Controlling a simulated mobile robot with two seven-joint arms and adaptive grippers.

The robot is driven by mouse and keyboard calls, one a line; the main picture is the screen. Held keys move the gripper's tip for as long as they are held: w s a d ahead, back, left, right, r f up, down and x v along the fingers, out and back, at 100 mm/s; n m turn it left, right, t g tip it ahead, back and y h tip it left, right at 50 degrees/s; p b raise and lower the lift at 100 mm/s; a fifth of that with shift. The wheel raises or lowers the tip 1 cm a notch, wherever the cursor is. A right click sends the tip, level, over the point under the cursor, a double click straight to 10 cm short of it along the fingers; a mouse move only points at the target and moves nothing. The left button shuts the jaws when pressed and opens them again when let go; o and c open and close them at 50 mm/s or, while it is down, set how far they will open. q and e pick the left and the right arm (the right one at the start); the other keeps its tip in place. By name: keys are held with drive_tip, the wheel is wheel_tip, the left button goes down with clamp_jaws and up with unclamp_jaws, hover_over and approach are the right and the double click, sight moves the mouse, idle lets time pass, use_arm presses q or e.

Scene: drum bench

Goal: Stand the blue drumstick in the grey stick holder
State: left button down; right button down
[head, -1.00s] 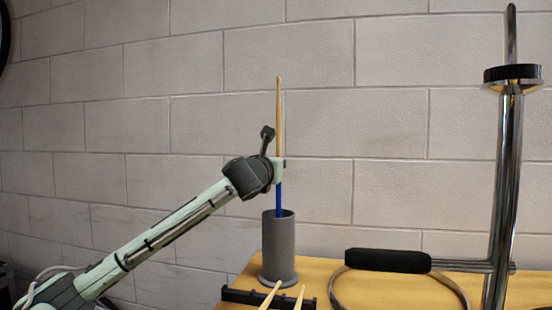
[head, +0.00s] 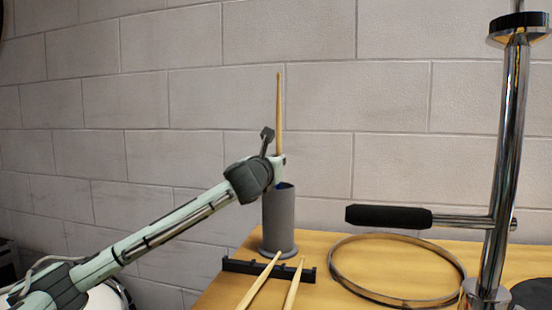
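The blue drumstick (head: 279,115) stands upright, its pale wooden tip up. A little of its blue part shows just above the rim of the grey stick holder (head: 278,220), and its lower end is hidden inside the holder. My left gripper (head: 279,168) comes in from the left and is shut on the drumstick just above the holder's rim. The fingertips are partly hidden by the gripper body. The holder stands upright on the wooden bench. My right gripper is not in view.
A low black rack (head: 243,267) lies in front of the holder, with two plain drumsticks (head: 291,285) resting on it. To the right are a metal hoop (head: 340,280) and a chrome stand (head: 507,140) with a black padded arm (head: 388,217). A block wall is behind.

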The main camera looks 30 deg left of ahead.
use_arm(q)
drive_tip(key=c, duration=1.5)
unclamp_jaws()
drive_tip(key=v, duration=1.2)
drive_tip(key=shift+s+d+f, duration=0.1)
drive_tip(key=shift+f, duration=0.05)
